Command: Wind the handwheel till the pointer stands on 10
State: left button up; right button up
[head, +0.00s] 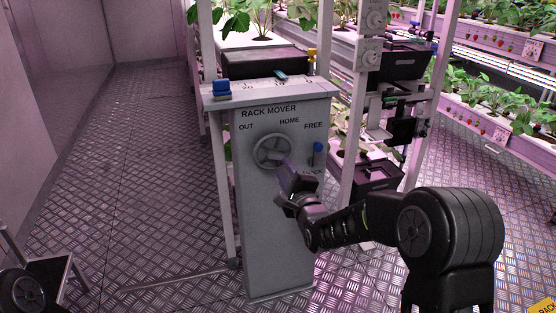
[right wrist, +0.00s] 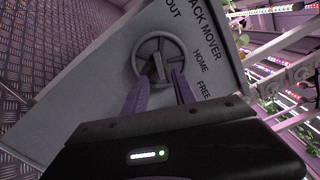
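The handwheel (head: 264,143) is a grey spoked wheel on the front of a grey cabinet (head: 270,225) marked RACK MOVER, with OUT, HOME and FREE above it. It also shows in the right wrist view (right wrist: 145,45). My right gripper (head: 281,160) is at the wheel's lower right. In the right wrist view its two purple fingers are apart, and their tips overlap the wheel's near rim (right wrist: 160,78). I cannot tell whether they touch it. A small teal piece (head: 281,74), perhaps the pointer, is at the scale strip on top. Its number is unreadable. My left gripper is out of view.
A blue-handled lever (head: 317,148) is right of the wheel, below FREE. A blue block (head: 221,88) stands on the cabinet's top left corner. Plant racks (head: 495,100) fill the right and back. The metal-plate floor to the left is mostly clear.

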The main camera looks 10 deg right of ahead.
aim_at(278, 159)
jog(key=w, duration=0.7)
jog(key=shift+a, duration=0.3)
grip_shut()
